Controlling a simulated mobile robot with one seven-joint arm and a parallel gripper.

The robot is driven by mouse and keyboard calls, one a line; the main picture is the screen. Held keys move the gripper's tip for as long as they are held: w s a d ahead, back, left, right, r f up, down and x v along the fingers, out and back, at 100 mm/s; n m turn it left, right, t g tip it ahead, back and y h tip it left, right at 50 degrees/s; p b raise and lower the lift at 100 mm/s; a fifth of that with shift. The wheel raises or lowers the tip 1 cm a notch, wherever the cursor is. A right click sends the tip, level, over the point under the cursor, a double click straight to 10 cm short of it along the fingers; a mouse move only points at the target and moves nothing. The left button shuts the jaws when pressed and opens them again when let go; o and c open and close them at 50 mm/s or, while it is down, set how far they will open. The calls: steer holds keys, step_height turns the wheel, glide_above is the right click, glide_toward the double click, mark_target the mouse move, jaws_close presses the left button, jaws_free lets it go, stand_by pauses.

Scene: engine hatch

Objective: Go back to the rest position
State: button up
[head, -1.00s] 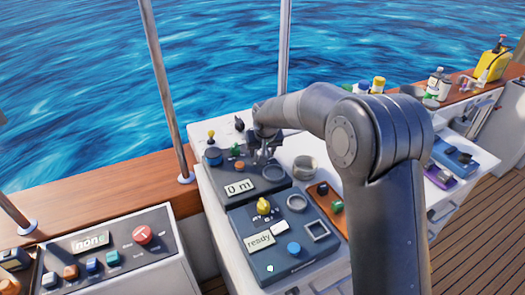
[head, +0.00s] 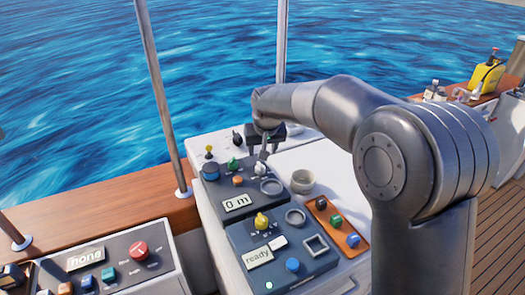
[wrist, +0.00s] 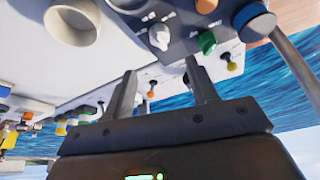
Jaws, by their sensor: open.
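My gripper (head: 268,148) is open and empty, held above the far part of the white console. In the wrist view the two fingers of my gripper (wrist: 160,92) stand apart with nothing between them. Below it in the head view is the dark panel reading "0 m" (head: 237,202), with a white knob (head: 260,169), a green knob (head: 233,163) and a blue knob (head: 210,171). The white knob (wrist: 159,37) and green knob (wrist: 207,42) also show in the wrist view. My arm hides part of the console's right side.
A nearer panel reads "ready" (head: 258,257). A control box reading "none" (head: 86,257) is at left. Metal posts (head: 158,95) rise from the wooden rail. A yellow bottle (head: 487,77) stands far right.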

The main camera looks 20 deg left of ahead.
steer(key=s+d+r+m, duration=0.1)
steer(key=s+d+r, duration=0.25)
steer(key=d, duration=0.45)
steer(key=s+d+r+m+t+h, duration=0.1)
steer(key=s+d+r, duration=0.25)
steer(key=d, duration=0.45)
steer(key=s+d+r+m, duration=0.1)
steer(key=s+d+r, duration=0.25)
steer(key=d, duration=0.35)
steer(key=s+d+f+m, duration=0.1)
steer(key=s+d+f, duration=0.1)
steer(key=s+d, duration=0.5)
steer(key=s+d+f+m+h, duration=0.1)
steer(key=s+d+f+m, duration=0.1)
steer(key=s+d, duration=0.5)
steer(key=s, duration=0.6)
steer(key=shift+d+f+t, duration=0.2)
steer(key=shift+f+t, duration=0.1)
steer(key=shift+t, duration=0.1)
